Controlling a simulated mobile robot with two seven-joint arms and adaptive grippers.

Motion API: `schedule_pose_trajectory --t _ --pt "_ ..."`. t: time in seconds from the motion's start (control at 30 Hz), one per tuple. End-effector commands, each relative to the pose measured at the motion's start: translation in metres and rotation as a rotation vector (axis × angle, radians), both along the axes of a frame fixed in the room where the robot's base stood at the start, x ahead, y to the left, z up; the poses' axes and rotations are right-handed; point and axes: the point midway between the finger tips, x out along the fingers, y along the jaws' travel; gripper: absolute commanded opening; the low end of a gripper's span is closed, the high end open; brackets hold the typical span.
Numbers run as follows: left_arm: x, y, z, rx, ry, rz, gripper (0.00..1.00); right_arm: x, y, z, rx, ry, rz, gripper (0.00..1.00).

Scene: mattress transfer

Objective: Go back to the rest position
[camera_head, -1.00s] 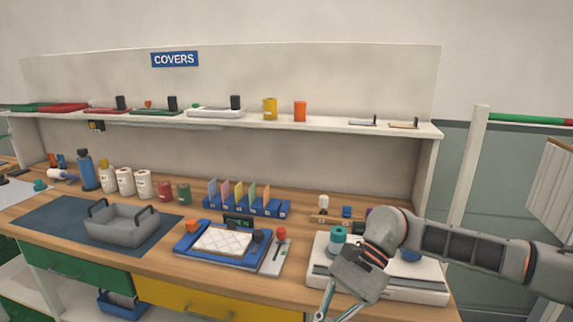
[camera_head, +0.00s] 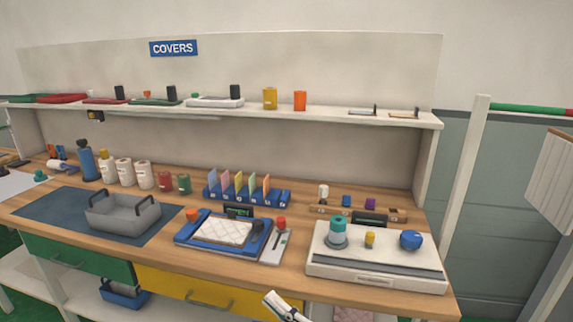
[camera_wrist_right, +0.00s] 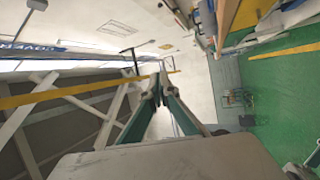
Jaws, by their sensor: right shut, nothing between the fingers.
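My right gripper (camera_head: 274,298) shows only as a small tip at the bottom edge of the head view, below the front edge of the bench (camera_head: 225,279). In the right wrist view its two fingers (camera_wrist_right: 160,92) meet at their tips, with nothing between them. It is apart from everything on the bench. The white quilted mattress (camera_head: 222,232) lies in the blue tray (camera_head: 183,236) on the bench. My left gripper is not in the head view.
A grey basket (camera_head: 123,213) stands on a dark mat (camera_head: 50,212). A white device (camera_head: 375,264) with several knobs sits at the bench's right. Green drawers (camera_head: 75,260) and yellow drawers (camera_head: 175,287) are below the bench top. Green floor (camera_wrist_right: 275,110) shows in the right wrist view.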

Motion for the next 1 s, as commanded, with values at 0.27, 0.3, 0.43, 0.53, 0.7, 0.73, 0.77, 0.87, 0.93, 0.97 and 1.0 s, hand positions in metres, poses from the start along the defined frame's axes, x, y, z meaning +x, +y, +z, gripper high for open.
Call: schedule_pose_trajectory --t 0.27,0.3,0.43,0.53,0.7,0.73,0.77,0.87,0.93,0.97,1.0 --pt "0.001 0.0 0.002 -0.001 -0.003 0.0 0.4 -0.016 -0.102 -0.14 0.304 0.713 -0.289 0.0" --pt "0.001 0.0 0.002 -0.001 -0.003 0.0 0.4 -0.025 -0.118 -0.161 0.349 0.806 -0.334 0.0" --pt "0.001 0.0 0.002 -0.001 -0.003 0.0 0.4 -0.065 -0.163 -0.223 0.481 1.067 -0.476 0.0" --pt "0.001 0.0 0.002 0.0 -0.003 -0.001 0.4 -0.097 -0.19 -0.258 0.565 1.214 -0.568 0.0" --pt "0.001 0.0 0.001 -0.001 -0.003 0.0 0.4 -0.136 -0.216 -0.292 0.651 1.357 -0.67 0.0" --pt "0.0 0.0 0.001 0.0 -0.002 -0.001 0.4 -0.139 -0.219 -0.295 0.657 1.37 -0.68 0.0" --pt "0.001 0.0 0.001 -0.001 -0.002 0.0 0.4 -0.142 -0.22 -0.297 0.664 1.38 -0.687 0.0" --pt "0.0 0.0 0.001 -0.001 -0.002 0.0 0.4 -0.146 -0.223 -0.3 0.674 1.393 -0.696 0.0" --pt "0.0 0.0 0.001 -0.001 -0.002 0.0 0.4 -0.146 -0.223 -0.3 0.673 1.393 -0.697 0.0" --pt "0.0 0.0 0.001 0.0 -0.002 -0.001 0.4 -0.146 -0.223 -0.3 0.673 1.393 -0.697 0.0" --pt "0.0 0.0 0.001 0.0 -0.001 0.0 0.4 -0.146 -0.223 -0.3 0.673 1.393 -0.697 0.0"
